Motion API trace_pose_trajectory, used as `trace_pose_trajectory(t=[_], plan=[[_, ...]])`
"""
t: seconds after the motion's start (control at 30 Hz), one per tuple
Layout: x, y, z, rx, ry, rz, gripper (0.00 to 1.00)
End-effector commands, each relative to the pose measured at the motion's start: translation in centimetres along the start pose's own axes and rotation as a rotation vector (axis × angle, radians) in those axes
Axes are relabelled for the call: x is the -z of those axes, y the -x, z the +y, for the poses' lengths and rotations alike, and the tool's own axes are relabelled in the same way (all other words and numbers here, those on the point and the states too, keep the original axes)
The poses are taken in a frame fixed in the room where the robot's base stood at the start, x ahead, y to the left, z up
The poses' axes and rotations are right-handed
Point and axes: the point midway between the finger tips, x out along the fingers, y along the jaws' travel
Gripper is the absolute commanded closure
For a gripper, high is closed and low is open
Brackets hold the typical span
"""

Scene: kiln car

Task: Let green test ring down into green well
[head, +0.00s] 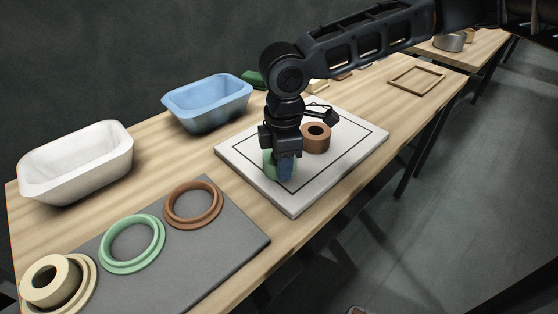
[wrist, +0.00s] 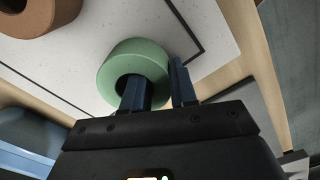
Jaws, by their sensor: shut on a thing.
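The green test ring (head: 269,166) is at the near left part of the white board (head: 232,156), partly hidden behind my gripper (head: 286,172). In the wrist view my gripper (wrist: 160,88) is shut on the wall of the green test ring (wrist: 120,65), one finger inside its hole and one outside. I cannot tell whether the ring touches the board. The green well (head: 157,245), a stepped round rim, is empty on the grey mat (head: 222,258) at the lower left, well away from my gripper.
A brown ring (head: 317,148) stands on the board just right of my gripper. The mat also holds an empty brown well (head: 217,211) and a cream ring (head: 48,296) in a cream well (head: 88,285). White (head: 80,172) and blue (head: 212,112) tubs stand behind.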

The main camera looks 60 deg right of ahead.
Motion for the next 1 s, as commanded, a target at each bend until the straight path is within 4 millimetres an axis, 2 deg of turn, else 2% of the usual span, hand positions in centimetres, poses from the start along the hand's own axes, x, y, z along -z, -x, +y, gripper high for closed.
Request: trace_pose_trajectory(t=[1.0], plan=[[0.0, 1.2, 0.0, 0.000, 0.000, 0.001, 1.00]])
